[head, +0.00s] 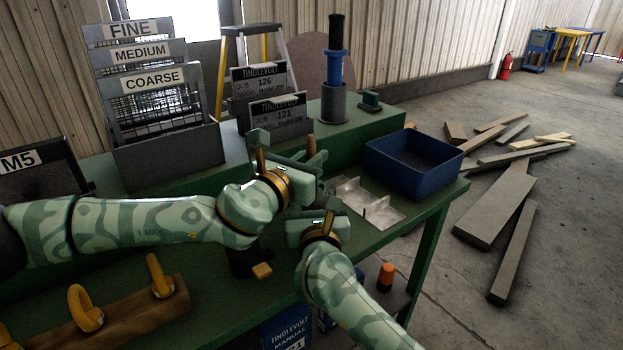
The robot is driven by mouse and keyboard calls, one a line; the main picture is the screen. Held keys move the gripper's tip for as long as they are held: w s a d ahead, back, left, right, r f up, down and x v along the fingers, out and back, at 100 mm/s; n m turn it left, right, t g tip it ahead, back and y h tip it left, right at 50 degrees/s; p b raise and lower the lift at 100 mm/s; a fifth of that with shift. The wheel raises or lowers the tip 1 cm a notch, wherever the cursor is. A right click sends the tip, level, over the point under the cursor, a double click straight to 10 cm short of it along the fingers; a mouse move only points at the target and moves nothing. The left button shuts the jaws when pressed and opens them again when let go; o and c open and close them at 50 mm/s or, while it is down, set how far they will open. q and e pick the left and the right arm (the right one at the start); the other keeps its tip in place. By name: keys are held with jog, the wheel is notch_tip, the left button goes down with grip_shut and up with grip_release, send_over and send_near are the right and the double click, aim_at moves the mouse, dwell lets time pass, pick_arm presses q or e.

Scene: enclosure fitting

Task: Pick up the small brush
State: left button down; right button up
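No object here can be surely told as the small brush. A short brown upright piece (311,146), perhaps a handle, shows just behind my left gripper; its lower part is hidden. My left gripper (290,160) is above the green bench, in front of the raised shelf. Its fingers overlap the background, and I cannot tell whether they are open or touch the brown piece. My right gripper (318,215) is lower and nearer, beside the grey metal plate (382,213). Its fingers are mostly hidden by its own hand, so its state is unclear.
A blue bin (412,163) stands at the bench's right end.

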pick_arm(q)
notch_tip(320, 180, up, 10)
jog(key=shift+r, duration=0.1)
dwell(0.5)
pick_arm(e)
jog(key=o, duration=1.1)
jog(key=shift+o, duration=0.2)
jog(key=shift+s, duration=0.1)
